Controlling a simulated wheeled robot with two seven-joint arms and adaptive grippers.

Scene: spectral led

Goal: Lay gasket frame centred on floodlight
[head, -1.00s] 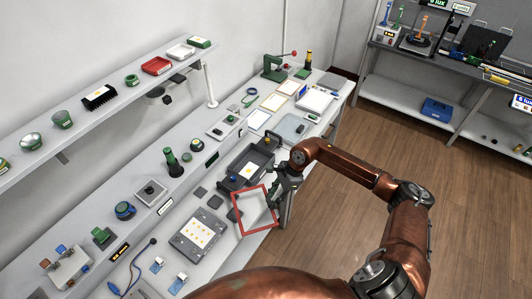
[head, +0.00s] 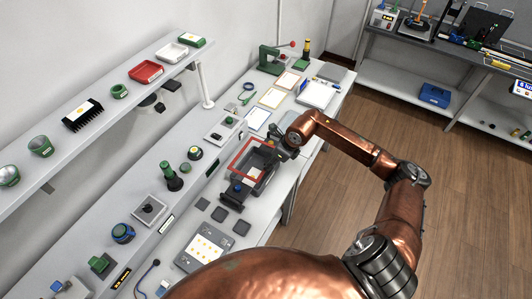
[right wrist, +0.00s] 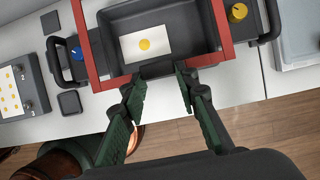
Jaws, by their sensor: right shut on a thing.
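The floodlight (right wrist: 185,15) is an open dark grey housing on the bench, with a handle at each end and a white board with a yellow spot inside. It also shows in the head view (head: 236,198). The red gasket frame (right wrist: 221,28) is over the floodlight, its side bars near the opening's two side walls; in the head view (head: 239,158) it also overlaps the housing. My right gripper (right wrist: 157,76) is shut at the frame's near side, where a dark piece lies between the fingertips. I cannot tell whether frame and housing touch. My left gripper is not in view.
A grey panel with several yellow spots (head: 206,247) lies nearer on the bench, with small dark pads beside it. A raised shelf (head: 60,155) runs along the wall. White trays and sheets lie further back. The bench's front edge is close to my right arm.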

